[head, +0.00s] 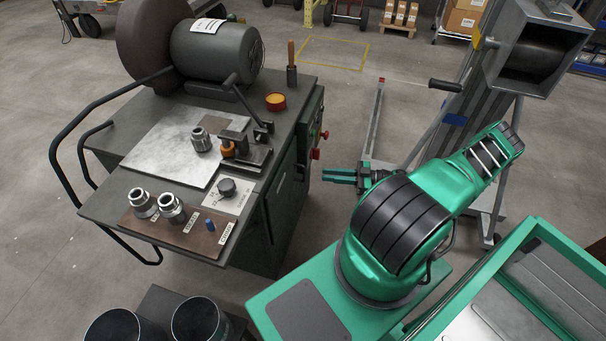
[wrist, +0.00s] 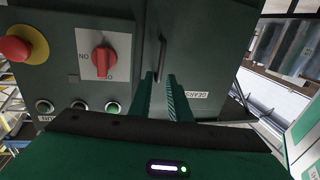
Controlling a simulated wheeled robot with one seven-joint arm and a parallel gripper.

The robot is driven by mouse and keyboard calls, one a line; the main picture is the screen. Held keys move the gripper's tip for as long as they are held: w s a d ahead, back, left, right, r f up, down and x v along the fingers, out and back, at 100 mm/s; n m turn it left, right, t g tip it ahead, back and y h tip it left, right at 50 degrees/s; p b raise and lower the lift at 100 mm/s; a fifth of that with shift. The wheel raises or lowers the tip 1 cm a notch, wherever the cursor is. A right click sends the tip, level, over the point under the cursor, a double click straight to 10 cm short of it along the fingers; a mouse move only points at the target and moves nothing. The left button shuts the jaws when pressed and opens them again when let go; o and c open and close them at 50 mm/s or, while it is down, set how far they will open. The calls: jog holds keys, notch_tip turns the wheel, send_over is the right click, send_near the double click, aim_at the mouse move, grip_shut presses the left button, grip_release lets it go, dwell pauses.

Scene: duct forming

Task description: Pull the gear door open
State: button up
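The gear door (wrist: 205,50) is a dark green panel on the machine cabinet, with a label reading GEARS upside down in the wrist view. It looks shut. Its dark bar handle (wrist: 162,50) stands near the door's left edge in that view. My gripper (wrist: 160,76) is open, its two green fingers pointing at the door. The lower end of the handle shows between the fingertips; I cannot tell whether they touch it. In the head view my gripper (head: 327,175) is just right of the cabinet (head: 283,205), where the door is seen too steeply to make out.
A red rotary switch (wrist: 103,60), a red emergency button (wrist: 15,48) and several small push buttons sit beside the door. A workbench top (head: 150,180) with fittings and a motor is above. A lifting stand (head: 440,120) is behind my arm. Floor between is clear.

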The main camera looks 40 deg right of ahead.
aim_at(304, 179)
jog(key=x, duration=1)
grip_shut()
